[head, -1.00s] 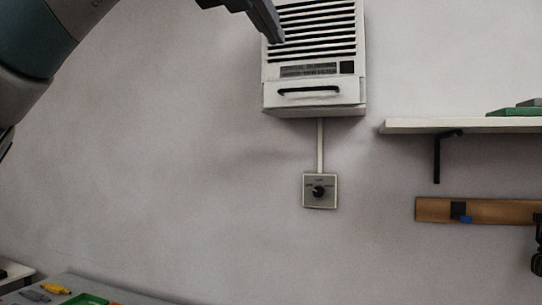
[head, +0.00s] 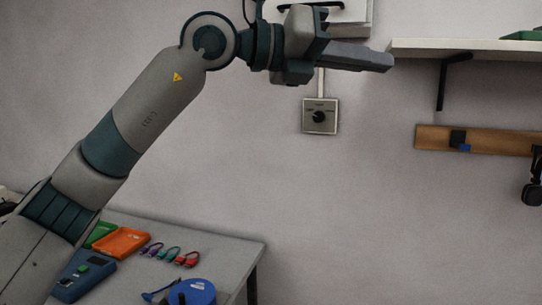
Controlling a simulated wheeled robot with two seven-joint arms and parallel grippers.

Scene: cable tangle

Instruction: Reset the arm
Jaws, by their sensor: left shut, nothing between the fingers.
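My left arm comes in from the left and reaches up across the picture. My left gripper (head: 378,61) is shut and empty, pointing right. It is in front of the wall, just above the grey dial box (head: 320,116) in the picture and close to the shelf's left end. It partly hides the white vented unit (head: 352,10) at the top. My right gripper is not in view.
A table (head: 225,252) at lower left holds a green tray (head: 101,236), an orange tray (head: 120,242), a blue device (head: 84,276), several small coloured cables (head: 168,253) and a blue reel (head: 192,291). A white shelf (head: 470,48) and a wooden rail (head: 490,139) are at right.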

